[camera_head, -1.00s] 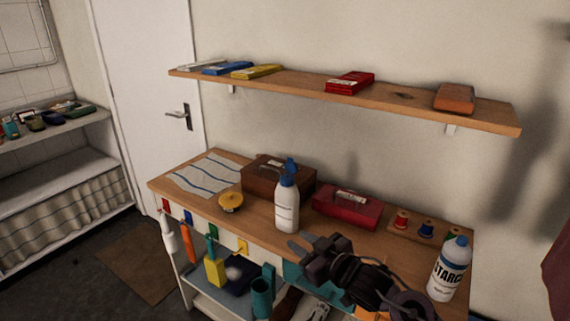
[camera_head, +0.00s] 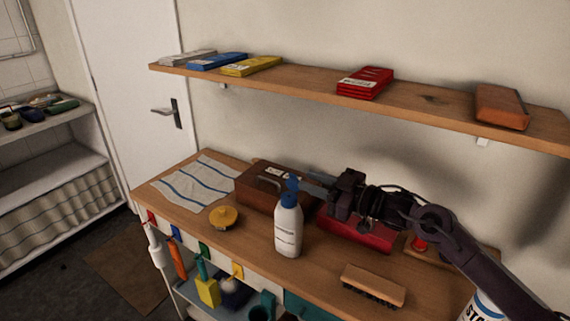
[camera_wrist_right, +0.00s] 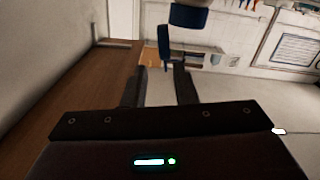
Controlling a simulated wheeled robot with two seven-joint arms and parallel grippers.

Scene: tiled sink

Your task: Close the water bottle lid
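The white water bottle (camera_head: 288,232) stands upright near the middle of the counter. Its blue cap (camera_head: 289,200) carries a blue flip lid (camera_head: 292,184) that sticks up, open. My right gripper (camera_head: 308,186) reaches in from the right at lid height, its tips just right of the lid. In the right wrist view, the two fingers of my gripper (camera_wrist_right: 160,88) are apart with nothing between them. The lid (camera_wrist_right: 164,48) and cap (camera_wrist_right: 188,16) show just beyond the tips; contact cannot be told. My left gripper is out of view.
Behind the bottle are a brown case (camera_head: 262,190) and a red box (camera_head: 350,234), partly hidden by my right arm. A yellow round tin (camera_head: 223,217) is left, a brush (camera_head: 373,285) right. A shelf (camera_head: 300,82) runs above.

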